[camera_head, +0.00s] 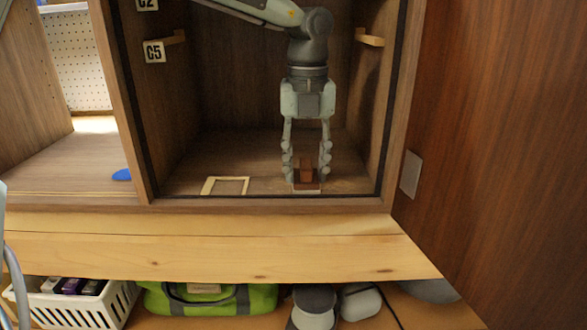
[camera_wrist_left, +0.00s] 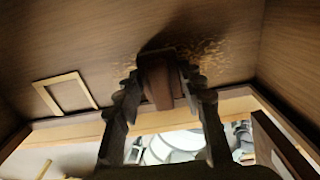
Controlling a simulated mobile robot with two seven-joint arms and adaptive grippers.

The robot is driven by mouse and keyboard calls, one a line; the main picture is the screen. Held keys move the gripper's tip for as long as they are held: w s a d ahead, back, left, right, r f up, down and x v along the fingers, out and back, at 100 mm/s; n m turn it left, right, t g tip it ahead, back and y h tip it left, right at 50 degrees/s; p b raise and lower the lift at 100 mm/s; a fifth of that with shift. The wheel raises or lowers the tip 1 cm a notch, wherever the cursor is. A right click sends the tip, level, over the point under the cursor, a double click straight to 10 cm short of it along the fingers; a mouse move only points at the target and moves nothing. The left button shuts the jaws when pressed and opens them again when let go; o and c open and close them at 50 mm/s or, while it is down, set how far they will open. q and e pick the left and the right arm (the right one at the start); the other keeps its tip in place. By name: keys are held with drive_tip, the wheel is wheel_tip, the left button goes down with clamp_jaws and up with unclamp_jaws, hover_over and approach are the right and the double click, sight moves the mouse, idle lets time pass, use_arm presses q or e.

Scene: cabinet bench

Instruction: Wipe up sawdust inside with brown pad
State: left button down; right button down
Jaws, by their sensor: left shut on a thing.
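My left gripper (camera_head: 306,165) reaches down into the right cabinet compartment and is shut on the brown pad (camera_head: 306,172). The pad is near the compartment's front edge, low at the floor; I cannot tell whether it presses on it. In the left wrist view the pad (camera_wrist_left: 160,80) sits between the fingers. Sawdust (camera_wrist_left: 205,58) shows there as pale specks on the compartment floor beside the pad, partly in shadow. In the head view the sawdust cannot be made out. My right gripper is not in view.
A pale rectangular frame (camera_head: 226,186) lies on the compartment floor left of the gripper. Side walls carry wooden pegs (camera_head: 370,38). An open door (camera_head: 500,120) stands at the right. A blue item (camera_head: 121,175) lies in the left compartment. A white basket (camera_head: 75,305) and green bag (camera_head: 210,298) are below.

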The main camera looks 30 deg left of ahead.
sight(351, 184)
use_arm(q)
drive_tip(key=shift+w+d+f, duration=0.1)
drive_tip(key=shift+w+d, duration=0.3)
drive_tip(key=shift+d, duration=0.25)
drive_tip(key=shift+w+d, duration=0.35)
drive_tip(key=shift+d, duration=0.3)
drive_tip(key=shift+w+d, duration=0.55)
drive_tip(key=shift+d, duration=0.3)
drive_tip(key=shift+w+d+p, duration=0.45)
drive_tip(key=shift+d, duration=0.35)
drive_tip(key=shift+w+d+p, duration=0.4)
drive_tip(key=shift+w+d, duration=0.05)
drive_tip(key=shift+d, duration=0.3)
